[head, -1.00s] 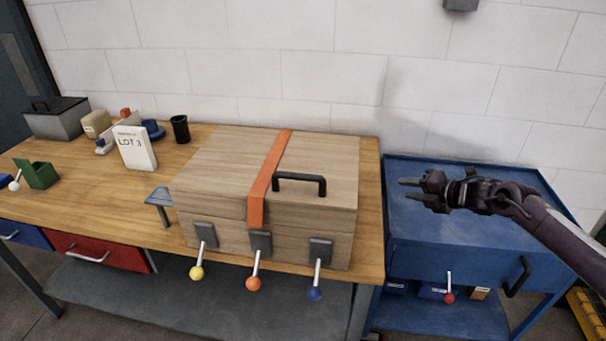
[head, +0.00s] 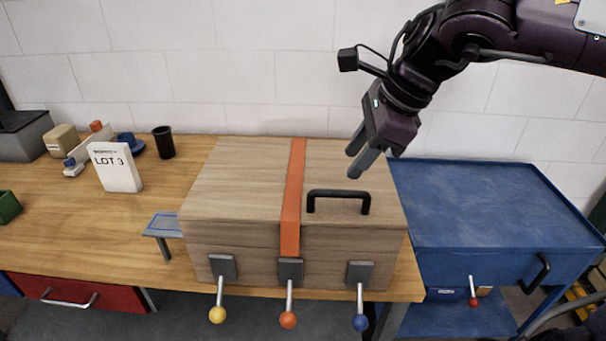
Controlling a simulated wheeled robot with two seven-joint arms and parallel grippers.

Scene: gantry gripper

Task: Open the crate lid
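The wooden crate (head: 235,195) stands on the wooden bench with its lid (head: 345,165) closed. An orange strap (head: 293,195) runs over the lid from back to front. A black handle (head: 338,195) sits on the lid's right front part. Three latches with ball-ended levers, yellow (head: 218,314), orange (head: 288,319) and blue (head: 360,322), are on the front face, levers hanging down. My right gripper (head: 357,163) is above the lid's right back part, behind the handle, fingers apart and empty. My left gripper is not in view.
A small grey-blue shelf (head: 163,225) juts out left of the crate. A LOT 3 sign (head: 115,167), a black cup (head: 163,142) and small items stand on the bench's left. A blue cabinet (head: 475,210) stands right of the bench, its top clear.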

